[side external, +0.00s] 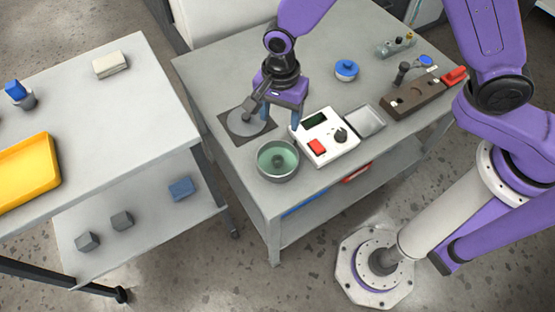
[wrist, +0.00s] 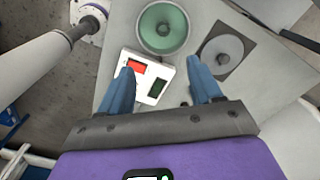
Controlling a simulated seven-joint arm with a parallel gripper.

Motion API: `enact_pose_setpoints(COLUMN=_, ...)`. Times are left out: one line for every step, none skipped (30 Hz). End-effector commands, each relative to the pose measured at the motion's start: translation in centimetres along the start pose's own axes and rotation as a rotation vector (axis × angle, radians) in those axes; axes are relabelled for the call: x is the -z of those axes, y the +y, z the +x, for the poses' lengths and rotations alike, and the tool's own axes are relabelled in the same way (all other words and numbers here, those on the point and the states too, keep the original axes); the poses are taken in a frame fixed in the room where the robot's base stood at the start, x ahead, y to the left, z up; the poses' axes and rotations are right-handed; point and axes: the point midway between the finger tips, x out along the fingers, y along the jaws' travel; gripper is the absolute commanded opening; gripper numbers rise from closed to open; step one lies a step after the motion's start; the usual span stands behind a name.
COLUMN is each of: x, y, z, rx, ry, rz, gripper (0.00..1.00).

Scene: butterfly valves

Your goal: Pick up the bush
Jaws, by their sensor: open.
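My gripper (side external: 282,108) points down over the grey table, above the area between a round grey disc and a white control box. In the wrist view my gripper (wrist: 163,82) shows two blue fingers spread wide with nothing between them. I cannot tell for certain which thing is the bush. The grey disc (side external: 242,124) lies on a dark square mat and is partly hidden by my gripper.
The white control box (side external: 318,146) with a red button stands close beside the bowl. A grey tray (side external: 365,121), a blue-lidded pot (side external: 346,69) and a brown block (side external: 412,100) stand farther right and back. A second table (side external: 110,105) at left holds a yellow tray (side external: 28,168).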

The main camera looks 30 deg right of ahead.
Motion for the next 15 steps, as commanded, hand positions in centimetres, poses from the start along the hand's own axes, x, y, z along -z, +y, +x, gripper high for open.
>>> enact_pose_setpoints(x=-0.2, y=-0.2, z=0.5, rx=-0.002, ry=0.0, rz=0.033, gripper=0.64)
enact_pose_setpoints(x=-0.2, y=-0.4, z=0.6, rx=-0.001, ry=0.0, rz=0.05, gripper=0.64)
enact_pose_setpoints(x=-0.2, y=-0.5, z=0.8, rx=-0.001, ry=0.0, rz=0.066, gripper=0.64)
enact_pose_setpoints(x=-0.3, y=-0.5, z=0.9, rx=-0.001, ry=0.0, rz=0.074, gripper=0.64)
enact_pose_setpoints(x=-0.3, y=-0.5, z=1.1, rx=-0.002, ry=0.0, rz=0.082, gripper=0.64)
enact_pose_setpoints(x=-0.3, y=-0.6, z=1.4, rx=-0.003, ry=0.001, rz=0.088, gripper=0.64)
enact_pose_setpoints(x=-0.3, y=-0.6, z=1.6, rx=-0.003, ry=0.001, rz=0.09, gripper=0.64)
enact_pose_setpoints(x=-0.2, y=-0.6, z=2.0, rx=-0.003, ry=0.001, rz=0.09, gripper=0.64)
enact_pose_setpoints(x=-0.2, y=-0.5, z=2.5, rx=-0.005, ry=0.001, rz=0.089, gripper=0.64)
enact_pose_setpoints(x=-0.2, y=-0.5, z=3.0, rx=-0.005, ry=0.001, rz=0.089, gripper=0.64)
enact_pose_setpoints(x=-0.2, y=-0.5, z=3.4, rx=-0.005, ry=0.001, rz=0.088, gripper=0.64)
enact_pose_setpoints(x=-0.2, y=-0.5, z=4.1, rx=-0.006, ry=0.001, rz=0.087, gripper=0.64)
enact_pose_setpoints(x=-0.3, y=-0.5, z=4.6, rx=-0.005, ry=0.001, rz=0.087, gripper=0.64)
enact_pose_setpoints(x=-0.3, y=-0.5, z=5.1, rx=-0.006, ry=0.001, rz=0.087, gripper=0.64)
enact_pose_setpoints(x=-0.2, y=-0.5, z=5.7, rx=-0.005, ry=0.001, rz=0.087, gripper=0.64)
